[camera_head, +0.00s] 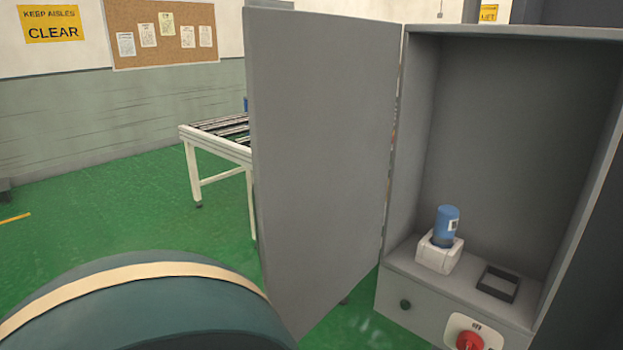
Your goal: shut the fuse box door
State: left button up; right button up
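The grey fuse box (520,140) stands at the right with its front open. Its door (320,150) is a flat grey panel hinged on the box's left side. The door stands wide open, swung out to the left, and hides part of the room behind it. Inside, a blue cylinder (445,222) with a white label sits in a white holder (438,255) on the box's floor. A small dark square frame (497,284) lies to its right. Neither of my grippers is in view.
A white-framed roller table (195,165) stands behind the door. Green floor (130,210) is open at the left.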

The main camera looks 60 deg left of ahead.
aim_at(321, 88)
jog(key=k+j, duration=0.1)
jog(key=j, duration=1.2)
jog(key=k+j, duration=0.15)
jog(key=j, duration=0.45)
